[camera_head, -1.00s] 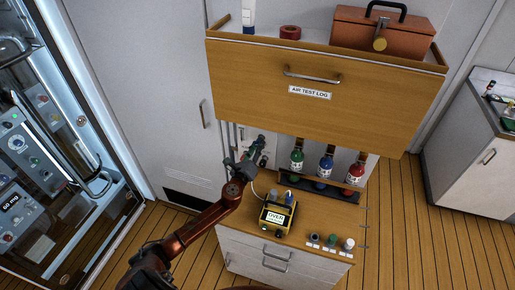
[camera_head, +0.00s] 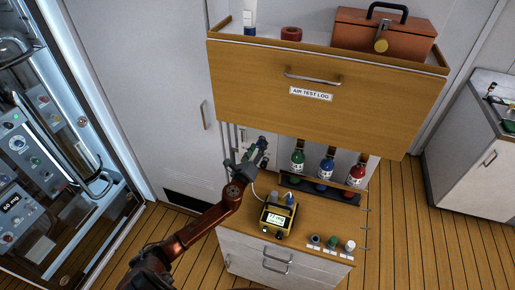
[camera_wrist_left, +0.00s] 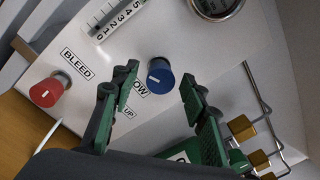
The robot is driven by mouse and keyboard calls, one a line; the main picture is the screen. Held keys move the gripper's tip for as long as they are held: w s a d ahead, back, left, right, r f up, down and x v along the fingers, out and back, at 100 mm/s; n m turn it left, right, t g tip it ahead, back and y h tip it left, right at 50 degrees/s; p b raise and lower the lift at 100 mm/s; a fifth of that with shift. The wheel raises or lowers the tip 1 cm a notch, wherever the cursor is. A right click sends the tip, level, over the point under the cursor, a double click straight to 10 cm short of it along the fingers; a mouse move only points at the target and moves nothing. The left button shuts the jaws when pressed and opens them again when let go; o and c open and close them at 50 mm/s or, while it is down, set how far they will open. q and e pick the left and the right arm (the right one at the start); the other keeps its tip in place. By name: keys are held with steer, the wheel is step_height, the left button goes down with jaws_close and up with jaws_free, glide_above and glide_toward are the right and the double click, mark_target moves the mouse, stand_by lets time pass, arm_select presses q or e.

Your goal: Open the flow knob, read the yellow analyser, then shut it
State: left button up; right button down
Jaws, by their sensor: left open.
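The blue flow knob (camera_wrist_left: 160,76) is on the white panel in the left wrist view, with a white pointer line. Its label is partly covered and shows "OW". My left gripper (camera_wrist_left: 160,74) is open, its green fingers on either side of the knob with gaps. In the head view the left gripper (camera_head: 257,151) is at the panel behind the counter, where the knob is too small to make out. The yellow analyser (camera_head: 276,218) stands on the counter below, its lit screen showing a reading too small to read surely.
A red knob (camera_wrist_left: 49,91) labelled BLEED and a scale tube (camera_wrist_left: 112,16) are beside the blue knob. Brass fittings (camera_wrist_left: 242,129) are at lower right. Green, blue and red bottles (camera_head: 327,169) stand right of the arm. A wooden drawer (camera_head: 320,90) overhangs the panel.

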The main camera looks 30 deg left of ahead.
arm_select(q)
steer(key=s+d, duration=0.2)
steer(key=s, duration=0.9)
steer(key=shift+s+d+f, duration=0.15)
steer(key=shift+s, duration=0.25)
steer(key=shift+c, duration=0.2)
stand_by(1.0)
